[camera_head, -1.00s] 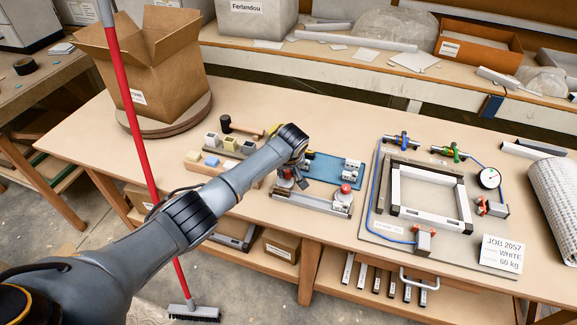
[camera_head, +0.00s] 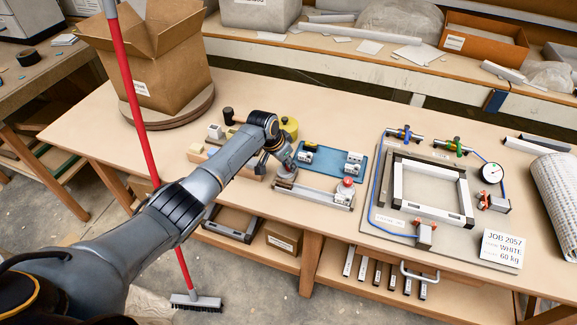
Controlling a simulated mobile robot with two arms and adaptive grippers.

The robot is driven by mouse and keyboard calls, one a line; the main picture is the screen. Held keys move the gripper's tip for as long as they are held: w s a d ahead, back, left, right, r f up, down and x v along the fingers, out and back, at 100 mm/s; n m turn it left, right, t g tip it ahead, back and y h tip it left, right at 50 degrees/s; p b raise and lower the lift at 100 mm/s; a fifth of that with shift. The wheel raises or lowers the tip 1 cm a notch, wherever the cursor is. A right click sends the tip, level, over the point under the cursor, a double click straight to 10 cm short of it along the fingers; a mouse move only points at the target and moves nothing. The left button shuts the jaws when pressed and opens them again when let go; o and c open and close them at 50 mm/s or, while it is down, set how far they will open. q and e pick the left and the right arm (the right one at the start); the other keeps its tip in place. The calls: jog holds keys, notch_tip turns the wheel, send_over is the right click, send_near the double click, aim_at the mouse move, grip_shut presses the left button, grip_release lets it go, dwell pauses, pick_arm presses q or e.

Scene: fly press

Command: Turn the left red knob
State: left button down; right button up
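A metal fixture bar (camera_head: 318,194) lies along the front of the table, in front of a blue plate (camera_head: 333,152). A red knob (camera_head: 348,182) stands at its right end. My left gripper (camera_head: 288,163) points down over the fixture's left end. A little red shows at its tip, but the gripper covers most of it, so I cannot tell whether it touches a left red knob. Its fingers are too small and hidden to tell whether they are open or shut. My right gripper is not in view.
A framed assembly (camera_head: 433,190) with blue hoses, a gauge (camera_head: 492,173) and a job card (camera_head: 502,249) lies to the right. A cardboard box (camera_head: 165,70) and a red broom handle (camera_head: 137,105) stand left. A yellow round object (camera_head: 290,128) is behind the gripper.

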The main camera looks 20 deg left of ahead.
pick_arm(q)
jog(key=shift+a+m+g+h+b, duration=0.15)
jog(key=shift+m+g+h+b, duration=0.35)
jog(key=shift+m+b, duration=1.05)
jog(key=shift+m, duration=0.25)
jog(key=c, duration=1.1)
grip_release()
jog(key=shift+o, duration=0.2)
jog(key=shift+r, duration=0.15)
jog(key=v, duration=1.1)
jog(key=shift+a+r, duration=0.2)
jog(key=shift+r, duration=0.1)
jog(key=shift+s, duration=0.1)
